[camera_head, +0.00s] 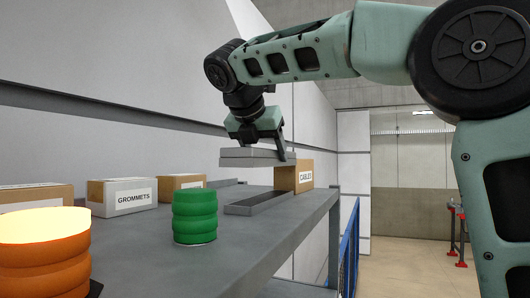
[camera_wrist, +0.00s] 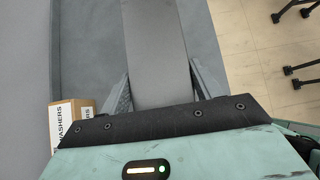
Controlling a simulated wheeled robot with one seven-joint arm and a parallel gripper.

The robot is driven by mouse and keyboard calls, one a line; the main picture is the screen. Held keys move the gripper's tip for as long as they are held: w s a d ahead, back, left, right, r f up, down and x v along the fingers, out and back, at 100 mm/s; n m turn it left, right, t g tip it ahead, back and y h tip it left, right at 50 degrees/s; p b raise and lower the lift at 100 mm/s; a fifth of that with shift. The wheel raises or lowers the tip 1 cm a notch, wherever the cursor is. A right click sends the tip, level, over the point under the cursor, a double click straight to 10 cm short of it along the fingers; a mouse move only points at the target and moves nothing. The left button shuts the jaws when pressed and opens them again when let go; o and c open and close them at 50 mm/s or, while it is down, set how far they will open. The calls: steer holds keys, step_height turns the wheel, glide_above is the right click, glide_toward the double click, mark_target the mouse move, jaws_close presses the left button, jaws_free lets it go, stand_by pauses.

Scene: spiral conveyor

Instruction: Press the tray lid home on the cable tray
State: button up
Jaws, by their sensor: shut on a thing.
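The tray lid (camera_head: 250,160) is a long grey flat piece. My gripper (camera_head: 268,147) is shut across it and holds it roughly level, raised above the table. In the wrist view the lid (camera_wrist: 155,45) runs as a grey strip between the two fingers of my gripper (camera_wrist: 160,88). The cable tray (camera_head: 243,211) is a long, low grey trough on the table, open at the top. It lies below the lid, with a clear gap between them. The tray cannot be told apart in the wrist view.
A GROMMETS box (camera_head: 128,197) and other boxes stand along the wall. A green ribbed stack (camera_head: 195,217) stands left of the tray, with a lit orange one (camera_head: 45,262) nearer. The table edge is at right.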

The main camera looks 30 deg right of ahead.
mark_target(268, 196)
steer(key=shift+r+p, duration=0.25)
steer(key=shift+p, duration=0.15)
steer(key=shift+f+b, duration=1.9)
steer(key=shift+f, duration=1.1)
steer(key=shift+f, duration=1.55)
steer(key=o, duration=0.9)
steer(key=b+v, duration=0.1)
steer(key=v, duration=1.6)
steer(key=shift+s+a, duration=0.1)
steer(key=shift+a, duration=0.15)
